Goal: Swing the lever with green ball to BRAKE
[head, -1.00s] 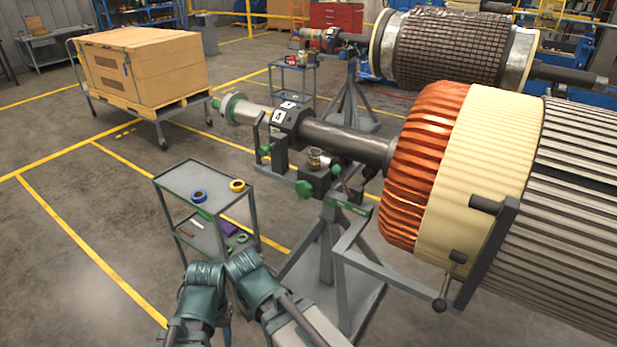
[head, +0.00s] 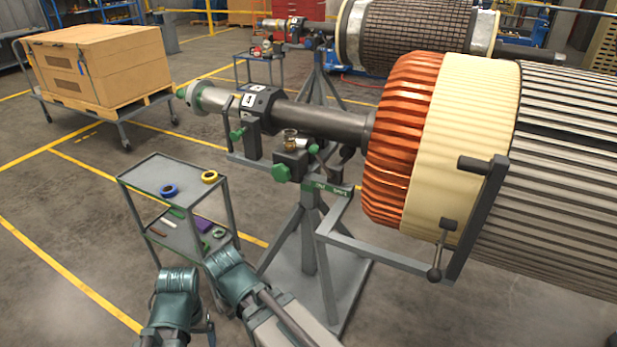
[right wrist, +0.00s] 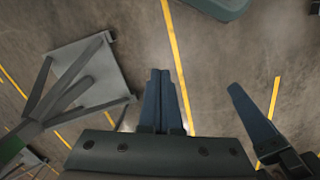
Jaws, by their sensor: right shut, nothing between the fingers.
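Green knobs show on the near rotor stand (head: 308,235) in the head view: a left one (head: 237,135), a lower one (head: 281,172) and a small one (head: 313,148). I cannot tell whether any is the green ball of the lever. A lever (head: 439,250) with a dark ball hangs from the bracket beside the rotor. No BRAKE label is readable. My right gripper (right wrist: 160,73) is shut and empty in the right wrist view, above the floor and away from the stand. A blue finger-like part (right wrist: 250,112) to its right looks like my left gripper; its opening cannot be judged.
A grey cart (head: 145,172) with blue and yellow tape rolls stands left of the stand, close beyond my arms. The copper-ended rotor (head: 470,140) fills the right. A wooden crate (head: 100,60) sits on a trolley at back left. Floor between crate and cart is clear.

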